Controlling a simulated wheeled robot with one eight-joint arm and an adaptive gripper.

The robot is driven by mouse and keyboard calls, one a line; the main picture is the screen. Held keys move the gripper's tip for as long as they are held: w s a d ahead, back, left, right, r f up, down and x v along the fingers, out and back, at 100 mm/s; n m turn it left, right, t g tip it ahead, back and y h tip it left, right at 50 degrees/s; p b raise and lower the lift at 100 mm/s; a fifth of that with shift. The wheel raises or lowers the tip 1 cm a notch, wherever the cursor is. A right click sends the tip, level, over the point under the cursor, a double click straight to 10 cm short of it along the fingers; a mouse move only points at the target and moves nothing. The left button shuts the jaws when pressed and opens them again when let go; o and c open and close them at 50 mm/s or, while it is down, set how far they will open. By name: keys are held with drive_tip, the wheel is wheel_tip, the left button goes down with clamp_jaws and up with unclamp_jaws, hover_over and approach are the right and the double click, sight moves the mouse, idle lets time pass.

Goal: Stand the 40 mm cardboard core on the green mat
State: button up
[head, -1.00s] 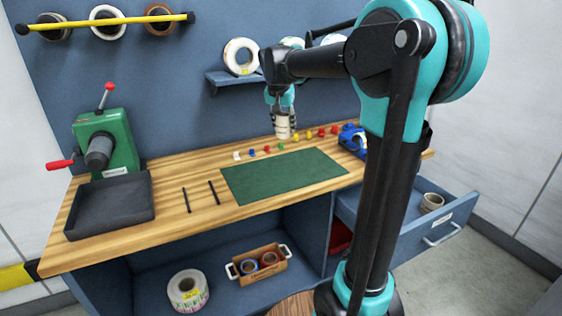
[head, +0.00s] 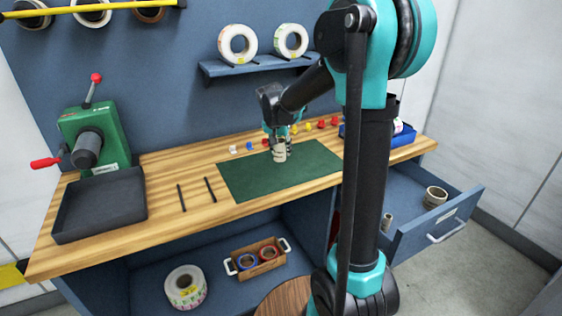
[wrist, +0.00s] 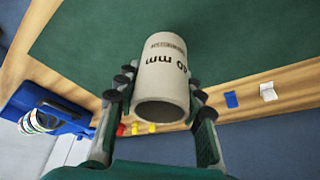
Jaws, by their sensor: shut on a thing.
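The cardboard core (head: 279,153) is a pale beige tube, and in the wrist view (wrist: 160,80) "mm" print shows on its side. My gripper (head: 278,143) is shut on it, with a finger on each side of the tube, as the wrist view also shows (wrist: 155,105). The core is upright over the back part of the green mat (head: 258,184). Whether its lower end touches the mat or is slightly above it, I cannot tell. The mat fills much of the wrist view (wrist: 90,35).
Several small coloured pieces (head: 308,126) line the bench behind the mat. A blue bin (head: 402,138) stands at right, a black tray (head: 100,207) and green machine (head: 95,140) at left. Two dark rods (head: 210,189) lie left of the mat. An open drawer (head: 440,226) juts out below right.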

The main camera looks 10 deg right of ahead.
sight(279, 147)
drive_tip(key=shift+f, duration=2.7)
drive_tip(key=o, duration=1.1)
drive_tip(key=shift+f, duration=0.1)
drive_tip(key=shift+c, duration=0.2)
drive_tip(key=v, duration=1.2)
drive_tip(key=shift+s+d+f, duration=0.1)
drive_tip(key=shift+s+d, duration=0.05)
drive_tip(key=shift+s, duration=0.1)
drive_tip(key=s+d+f+n, duration=0.1)
drive_tip(key=s+d+f, duration=0.1)
drive_tip(key=s+f, duration=0.3)
drive_tip(key=s+d+f+n+y, duration=0.1)
drive_tip(key=s+f, duration=0.4)
drive_tip(key=s, duration=0.6)
drive_tip(key=s+d+f+n+y, duration=0.1)
drive_tip(key=s+d+f+n, duration=0.2)
drive_tip(key=s+f, duration=0.3)
drive_tip(key=s, duration=0.3)
drive_tip(key=shift+d, duration=0.4)
